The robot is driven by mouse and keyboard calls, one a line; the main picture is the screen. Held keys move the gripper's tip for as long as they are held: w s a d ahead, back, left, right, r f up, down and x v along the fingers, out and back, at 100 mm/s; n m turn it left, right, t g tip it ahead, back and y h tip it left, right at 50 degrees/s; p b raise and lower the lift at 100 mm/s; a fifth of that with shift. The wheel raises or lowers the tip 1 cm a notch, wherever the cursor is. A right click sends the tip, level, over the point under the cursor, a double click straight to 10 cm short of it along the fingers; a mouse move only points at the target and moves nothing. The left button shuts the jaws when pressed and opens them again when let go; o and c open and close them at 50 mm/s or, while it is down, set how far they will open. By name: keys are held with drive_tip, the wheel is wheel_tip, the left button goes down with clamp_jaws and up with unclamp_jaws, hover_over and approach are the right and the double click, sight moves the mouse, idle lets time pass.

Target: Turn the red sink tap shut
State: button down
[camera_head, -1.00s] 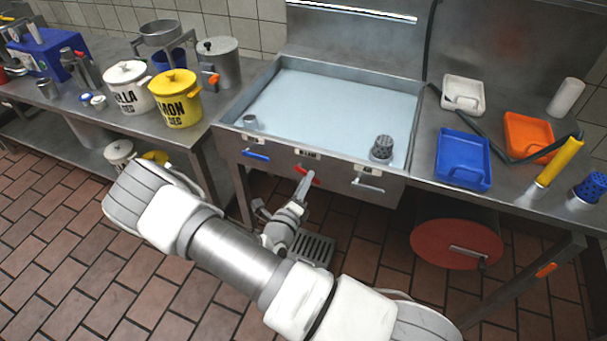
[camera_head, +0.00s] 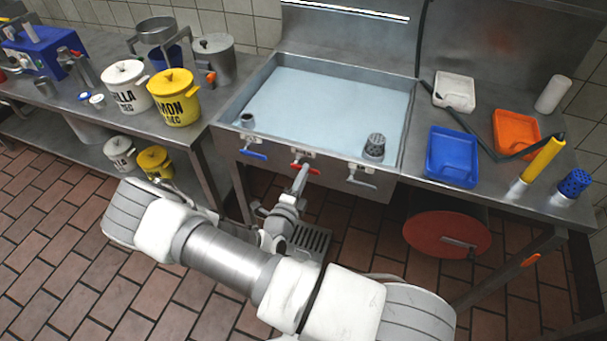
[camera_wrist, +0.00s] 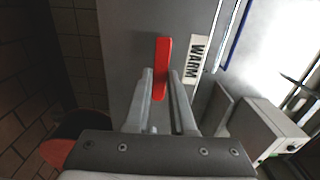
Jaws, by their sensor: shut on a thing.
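The red tap handle (camera_head: 311,170) is on the front panel of the sink (camera_head: 226,139), between a blue-handled tap and a grey one. In the head view it lies nearly level across the panel. In the wrist view the red handle (camera_wrist: 163,55) is a straight bar beside a label reading WARM (camera_wrist: 196,60). My gripper (camera_wrist: 161,78) is shut on the near end of the handle, with one finger on each side. In the head view my gripper (camera_head: 301,178) reaches up to the tap from below and hides part of it.
The blue-handled tap (camera_head: 253,154) is close on the left and the grey tap (camera_head: 361,182) is on the right. Blue (camera_head: 452,155) and orange (camera_head: 515,134) trays lie on the right counter.

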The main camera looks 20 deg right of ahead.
drive_tip(key=c, duration=0.8)
unclamp_jaws()
drive_tip(key=shift+o, duration=0.2)
drive_tip(key=shift+s+a, duration=0.1)
drive_tip(key=v, duration=1.7)
drive_tip(key=shift+r, duration=0.1)
